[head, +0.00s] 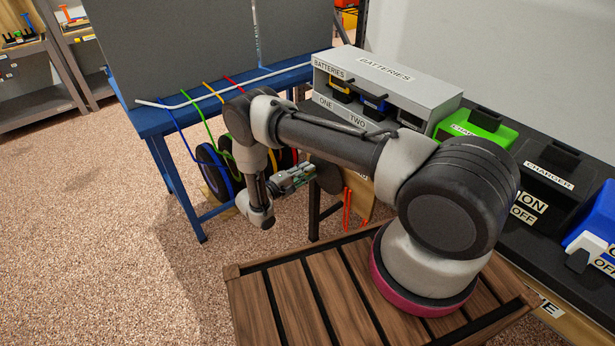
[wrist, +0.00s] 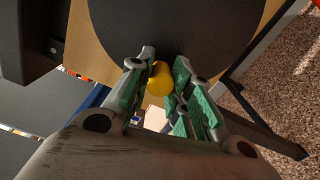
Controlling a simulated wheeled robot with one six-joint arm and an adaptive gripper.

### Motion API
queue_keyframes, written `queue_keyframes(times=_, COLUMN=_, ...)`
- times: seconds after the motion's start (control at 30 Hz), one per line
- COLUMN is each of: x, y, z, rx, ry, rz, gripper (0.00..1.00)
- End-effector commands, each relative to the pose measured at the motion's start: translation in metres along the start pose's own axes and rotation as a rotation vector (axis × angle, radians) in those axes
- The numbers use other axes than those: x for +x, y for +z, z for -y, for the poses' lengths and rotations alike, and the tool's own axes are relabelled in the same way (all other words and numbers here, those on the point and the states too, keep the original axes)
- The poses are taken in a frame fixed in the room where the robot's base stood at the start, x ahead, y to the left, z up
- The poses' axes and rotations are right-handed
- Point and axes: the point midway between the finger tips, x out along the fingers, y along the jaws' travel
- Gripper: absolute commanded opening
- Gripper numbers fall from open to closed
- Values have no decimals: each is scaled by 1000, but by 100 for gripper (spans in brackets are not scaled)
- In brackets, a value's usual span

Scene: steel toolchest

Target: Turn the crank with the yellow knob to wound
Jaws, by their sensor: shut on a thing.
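In the wrist view the yellow knob (wrist: 160,80) sits between the two green-padded fingers of my gripper (wrist: 162,88), near their tips. My gripper is shut on it. The dark round disc of the crank (wrist: 175,25) lies just beyond the knob, in front of a wooden panel. In the head view my gripper (head: 312,172) reaches right, below the bench level, to the dark disc (head: 328,177). The knob is hidden there by the fingers. I see no "wound" mark in either view.
A blue bench (head: 150,122) with coloured cords and hose reels (head: 212,170) stands to the left. A slatted wooden surface (head: 290,290) lies under my arm. Open carpet (head: 90,250) is at the left.

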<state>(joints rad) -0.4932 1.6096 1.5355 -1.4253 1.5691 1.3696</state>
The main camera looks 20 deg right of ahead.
Motion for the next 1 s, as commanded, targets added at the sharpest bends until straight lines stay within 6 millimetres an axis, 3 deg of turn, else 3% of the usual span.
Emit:
queue_keyframes(times=0.6, x=-1, y=9, z=-36, rx=579, ry=1, rz=-3, gripper=0)
queue_keyframes(times=1.0, x=-1, y=17, z=-46, rx=780, ry=2, rz=-3, gripper=0)
